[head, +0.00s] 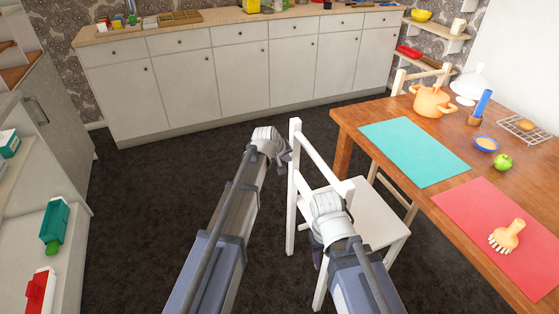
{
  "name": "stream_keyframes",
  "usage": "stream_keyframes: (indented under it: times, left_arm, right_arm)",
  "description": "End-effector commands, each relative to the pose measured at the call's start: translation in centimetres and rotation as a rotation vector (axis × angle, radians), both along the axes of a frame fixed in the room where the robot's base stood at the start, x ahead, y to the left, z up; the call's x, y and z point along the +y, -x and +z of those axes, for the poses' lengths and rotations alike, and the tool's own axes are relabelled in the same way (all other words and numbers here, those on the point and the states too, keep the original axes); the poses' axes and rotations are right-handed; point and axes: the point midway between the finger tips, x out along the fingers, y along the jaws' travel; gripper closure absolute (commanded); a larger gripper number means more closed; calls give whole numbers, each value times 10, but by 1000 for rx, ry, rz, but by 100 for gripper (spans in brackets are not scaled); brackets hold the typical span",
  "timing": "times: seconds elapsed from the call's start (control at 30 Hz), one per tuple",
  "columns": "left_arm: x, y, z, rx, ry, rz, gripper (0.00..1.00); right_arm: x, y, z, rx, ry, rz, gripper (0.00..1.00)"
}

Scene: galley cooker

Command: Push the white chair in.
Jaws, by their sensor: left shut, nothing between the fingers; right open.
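The white chair (375,216) stands upright on the dark floor at the left side of the wooden table (345,116). Its seat points toward the table and its backrest (318,160) is on the left, away from the table. My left gripper (285,160) is shut and empty, close beside the far backrest post; I cannot tell whether it touches. My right gripper (318,250) is at the near end of the backrest, in front of the near post. Its fingers are mostly hidden by my own wrist. Part of the seat is hidden by my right arm.
On the table are a teal mat (413,150), a red mat (490,230), a brush (508,236), an orange pot (432,101) and a green apple (503,162). A pale chair (399,80) stands at the table's far end. Dark floor (170,180) is clear to the left, before white cabinets (185,85).

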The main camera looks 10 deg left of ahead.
Motion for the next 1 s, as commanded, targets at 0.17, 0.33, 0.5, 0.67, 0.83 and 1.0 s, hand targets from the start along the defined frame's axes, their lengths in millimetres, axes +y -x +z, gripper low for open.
stream_keyframes:
  times: [0.17,0.33,0.5,0.67,0.83,1.0]
  left_arm:
    - [-51,-33,0,-2,1,-8,100]
    - [-100,-61,0,-2,3,-7,100]
    - [-143,-86,1,-2,2,-6,100]
    - [-173,-103,1,-3,2,-5,100]
    - [-195,-114,1,-3,2,-3,100]
    - [-200,-117,1,-2,2,-1,100]
  right_arm:
    - [0,0,0,0,0,0,50]
    - [0,0,0,0,0,0,50]
    - [0,0,0,0,0,0,50]
    - [0,0,0,0,0,0,50]
    - [0,0,0,0,0,0,50]
    - [0,0,0,0,0,0,50]
